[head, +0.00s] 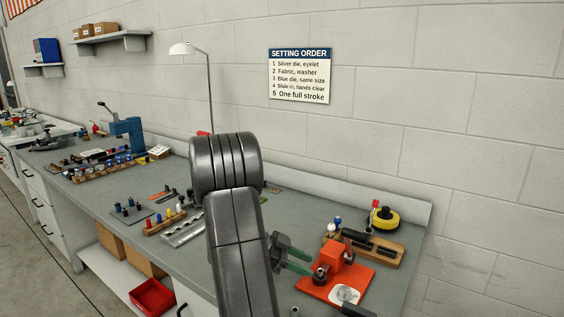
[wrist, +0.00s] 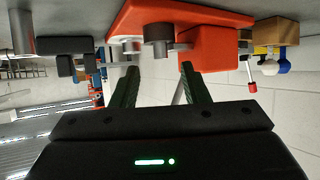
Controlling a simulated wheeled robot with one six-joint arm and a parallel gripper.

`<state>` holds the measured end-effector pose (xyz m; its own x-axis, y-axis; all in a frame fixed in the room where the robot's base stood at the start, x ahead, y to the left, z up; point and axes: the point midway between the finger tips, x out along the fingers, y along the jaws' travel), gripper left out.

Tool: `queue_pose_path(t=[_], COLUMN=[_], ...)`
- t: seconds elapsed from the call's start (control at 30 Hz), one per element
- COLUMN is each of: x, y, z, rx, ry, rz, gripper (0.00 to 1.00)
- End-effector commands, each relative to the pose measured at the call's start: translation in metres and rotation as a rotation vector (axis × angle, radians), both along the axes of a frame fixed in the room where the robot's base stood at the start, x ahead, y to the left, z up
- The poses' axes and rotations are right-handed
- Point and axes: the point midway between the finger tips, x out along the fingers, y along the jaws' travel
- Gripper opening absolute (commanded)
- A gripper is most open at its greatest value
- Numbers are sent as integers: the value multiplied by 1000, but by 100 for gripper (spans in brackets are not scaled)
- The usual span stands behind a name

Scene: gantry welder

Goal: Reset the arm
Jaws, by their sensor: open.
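My dark arm reaches from the bottom of the head view over the grey bench. My gripper (head: 298,259) is low over the right part of the bench, its green fingers pointing right toward an orange press (head: 343,256). The wrist view is upside down; there my gripper (wrist: 160,72) shows two green fingers spread apart with nothing held between them. The orange press (wrist: 208,48) and its orange base plate (wrist: 180,15) are just beyond the fingertips. I cannot tell whether a finger touches the press. My arm hides part of the bench middle.
A wooden tool holder (head: 385,248) and a yellow round item (head: 384,217) stand behind the press. A lamp (head: 210,90) rises behind my arm. Left are a wooden rack (head: 165,222), a blue press (head: 128,133) and a red bin (head: 152,297) below. A wall sign (head: 299,76) hangs above.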

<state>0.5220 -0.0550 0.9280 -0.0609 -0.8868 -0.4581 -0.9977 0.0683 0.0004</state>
Motion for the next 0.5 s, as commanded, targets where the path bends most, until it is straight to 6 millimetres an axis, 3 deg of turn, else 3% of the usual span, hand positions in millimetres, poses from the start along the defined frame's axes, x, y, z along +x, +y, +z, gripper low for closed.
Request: queue_pose_path(t=[0.23, 0.5], x=[-2, -1], y=[-30, -28], z=[-15, -11], rx=[2, 1], ry=[1, -1], rz=[0, 1], gripper=[41, 41])
